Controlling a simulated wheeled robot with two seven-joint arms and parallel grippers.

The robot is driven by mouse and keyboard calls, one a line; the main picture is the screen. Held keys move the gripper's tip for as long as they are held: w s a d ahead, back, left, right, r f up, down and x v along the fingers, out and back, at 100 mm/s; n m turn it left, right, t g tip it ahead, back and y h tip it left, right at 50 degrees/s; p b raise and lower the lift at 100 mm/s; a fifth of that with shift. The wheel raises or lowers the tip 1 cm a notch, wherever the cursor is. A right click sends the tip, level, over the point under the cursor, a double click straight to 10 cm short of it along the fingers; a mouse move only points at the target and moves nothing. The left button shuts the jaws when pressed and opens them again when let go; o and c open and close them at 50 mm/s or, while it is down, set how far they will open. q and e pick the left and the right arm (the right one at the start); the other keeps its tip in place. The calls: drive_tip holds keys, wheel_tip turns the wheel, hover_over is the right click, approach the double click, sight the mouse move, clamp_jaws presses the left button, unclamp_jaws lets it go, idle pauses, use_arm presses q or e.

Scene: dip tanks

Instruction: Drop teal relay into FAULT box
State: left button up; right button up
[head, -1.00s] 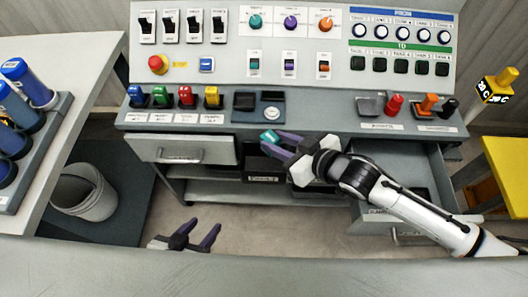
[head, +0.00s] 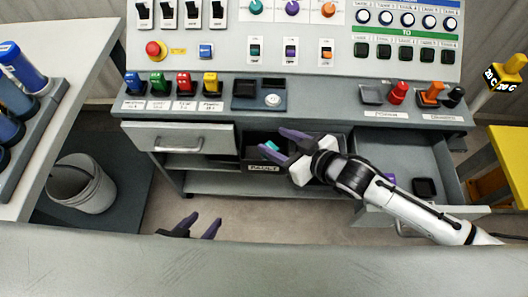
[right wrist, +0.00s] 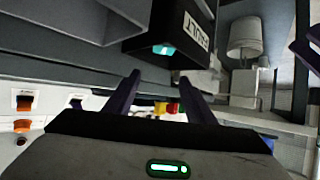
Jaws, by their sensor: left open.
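The teal relay (head: 271,146) shows in the dark opening of the FAULT box (head: 264,168), under the console. It also shows in the right wrist view (right wrist: 163,49), beyond the fingertips and against the dark box (right wrist: 160,28). I cannot tell whether it rests on the box floor. My right gripper (head: 279,146) is at the box mouth, its purple fingers spread apart with nothing between them; they also show apart in the right wrist view (right wrist: 160,84). My left gripper (head: 199,224) is open and empty, low in the head view, away from the box.
An open drawer (head: 400,165) with a purple piece and a black piece stands right of the box, under my right arm. The console (head: 330,112) with switches and plugs overhangs the box. A bin (head: 82,183) stands on the floor.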

drive_tip(key=v, duration=1)
drive_tip(key=shift+s, duration=0.15)
idle(0.4)
drive_tip(key=s+d+f+m+h, duration=0.3)
drive_tip(key=s+d+f, duration=0.1)
drive_tip(key=s+f, duration=0.2)
drive_tip(key=s+d+f+m+h, duration=0.3)
drive_tip(key=s+d+f+m, duration=0.1)
drive_tip(key=s+f, duration=0.3)
wheel_tip(320, 180, down, 2)
drive_tip(key=shift+d+f, duration=0.1)
drive_tip(key=shift+d, duration=0.4)
idle(0.8)
